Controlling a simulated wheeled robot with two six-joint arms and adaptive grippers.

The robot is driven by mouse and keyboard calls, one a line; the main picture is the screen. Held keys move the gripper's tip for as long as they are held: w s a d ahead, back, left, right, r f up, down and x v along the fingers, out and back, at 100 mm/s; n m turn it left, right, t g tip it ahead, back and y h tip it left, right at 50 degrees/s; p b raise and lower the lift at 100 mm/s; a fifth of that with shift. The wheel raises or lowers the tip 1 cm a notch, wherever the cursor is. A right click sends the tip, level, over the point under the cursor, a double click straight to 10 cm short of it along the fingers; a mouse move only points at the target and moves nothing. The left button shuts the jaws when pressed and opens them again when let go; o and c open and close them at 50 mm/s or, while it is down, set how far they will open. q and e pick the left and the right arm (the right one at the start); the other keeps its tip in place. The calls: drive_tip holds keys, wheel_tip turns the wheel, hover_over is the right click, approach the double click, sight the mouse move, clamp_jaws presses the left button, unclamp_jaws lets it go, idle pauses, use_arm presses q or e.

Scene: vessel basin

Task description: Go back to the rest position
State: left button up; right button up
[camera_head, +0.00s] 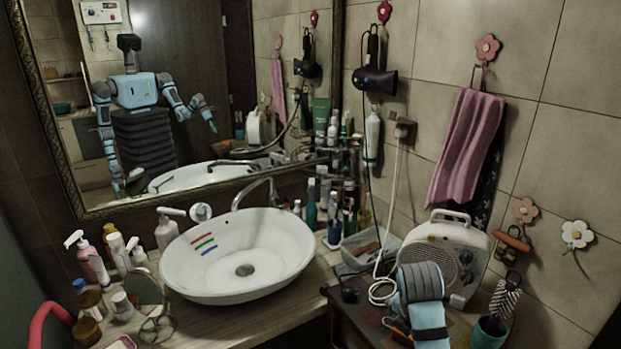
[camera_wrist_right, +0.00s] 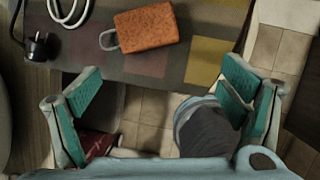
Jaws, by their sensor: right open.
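My right gripper (camera_wrist_right: 163,85) is open in the right wrist view, its two teal-padded fingers wide apart with nothing between them. It is over the front edge of a small table, with tiled floor below. In the head view my right arm (camera_head: 423,300) comes up from the bottom right, in front of the heater; its gripper is hard to make out there. My left gripper is not directly in view. The white vessel basin (camera_head: 240,255) stands on the counter with red, green and blue stripes inside, and it looks empty.
An orange-brown block with a metal loop (camera_wrist_right: 147,26) lies on the table near a black plug (camera_wrist_right: 38,46) and white cord. A fan heater (camera_head: 447,245) stands behind my right arm. Bottles (camera_head: 92,262) crowd the counter's left. A mirror (camera_head: 180,100) reflects me.

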drive_tip(key=s+f+m, duration=0.4)
drive_tip(key=f, duration=0.1)
drive_tip(key=shift+s+d+f, duration=0.1)
drive_tip(key=shift+s+f, duration=0.05)
drive_tip(key=shift+s, duration=0.15)
drive_tip(key=s+a+f+m+y, duration=0.1)
drive_tip(key=s+f+m, duration=0.2)
drive_tip(key=s+m, duration=0.75)
drive_tip(key=s+a+f+m+y, duration=0.1)
drive_tip(key=s+f+m, duration=0.3)
drive_tip(key=s+m, duration=0.65)
drive_tip(key=s+d+f+n+g+b, duration=0.1)
drive_tip(key=s+f+b, duration=0.1)
drive_tip(key=f, duration=0.9)
drive_tip(key=s+d+f+b, duration=0.1)
drive_tip(key=s+f, duration=0.1)
drive_tip(key=f, duration=0.9)
drive_tip(key=s+f+g+b, duration=0.1)
drive_tip(key=s+f+b, duration=0.1)
drive_tip(key=s+f, duration=1.2)
drive_tip(key=shift+s+f+b, duration=0.25)
drive_tip(key=shift+f+b, duration=0.15)
drive_tip(key=shift+f, duration=0.35)
drive_tip(key=shift+c, duration=0.6)
